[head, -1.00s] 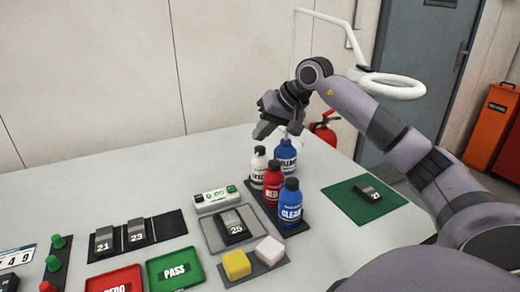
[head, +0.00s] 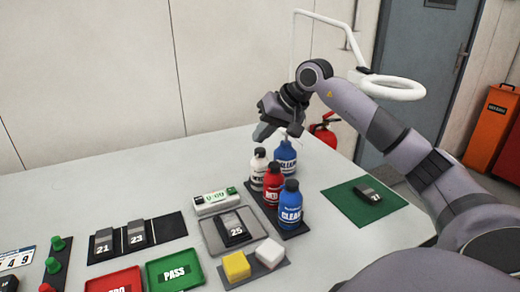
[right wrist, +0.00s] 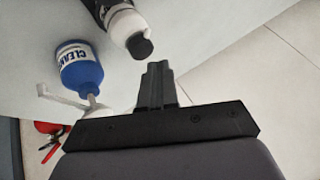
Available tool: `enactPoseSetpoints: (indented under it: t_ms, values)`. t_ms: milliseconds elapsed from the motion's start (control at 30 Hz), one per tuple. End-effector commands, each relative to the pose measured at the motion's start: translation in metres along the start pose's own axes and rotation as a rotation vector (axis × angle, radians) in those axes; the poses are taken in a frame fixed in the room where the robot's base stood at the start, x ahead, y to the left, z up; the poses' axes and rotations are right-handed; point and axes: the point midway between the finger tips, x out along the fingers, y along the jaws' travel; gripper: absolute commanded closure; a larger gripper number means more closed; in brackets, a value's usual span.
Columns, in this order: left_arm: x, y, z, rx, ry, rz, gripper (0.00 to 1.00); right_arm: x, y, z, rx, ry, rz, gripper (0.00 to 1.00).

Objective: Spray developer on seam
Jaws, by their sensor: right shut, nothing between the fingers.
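A white bottle with a black cap (head: 258,168) stands in a dark rack, its label too blurred to read surely. It also shows in the right wrist view (right wrist: 122,22). A red bottle (head: 273,184) and a blue bottle marked CLEAN (head: 290,208) stand in front of it. A second blue bottle (head: 285,156) stands behind and also shows in the right wrist view (right wrist: 80,68). My right gripper (head: 260,132) is shut and empty, above and behind the white bottle, apart from it. A dark block marked 25 (head: 235,228) lies on a grey tray (head: 213,238). My left gripper is out of view.
Blocks 21 (head: 104,242) and 23 (head: 137,234) lie on a black mat. Block 27 (head: 368,194) lies on a green mat (head: 345,204). A small timer (head: 213,202), a yellow pad (head: 236,266), a white pad (head: 270,252) and a green PASS tray (head: 160,280) are nearby. A white ring lamp (head: 398,88) hangs behind my right arm.

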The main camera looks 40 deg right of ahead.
Motion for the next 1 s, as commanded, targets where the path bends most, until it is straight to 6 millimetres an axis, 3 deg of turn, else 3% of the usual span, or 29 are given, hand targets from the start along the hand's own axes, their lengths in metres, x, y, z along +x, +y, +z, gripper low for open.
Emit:
enactPoseSetpoints:
  t_ms: [1000]
  values:
    - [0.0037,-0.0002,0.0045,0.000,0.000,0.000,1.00,0.0074,0.0039,0.0041,0.000,-0.001,0.000,1.00]
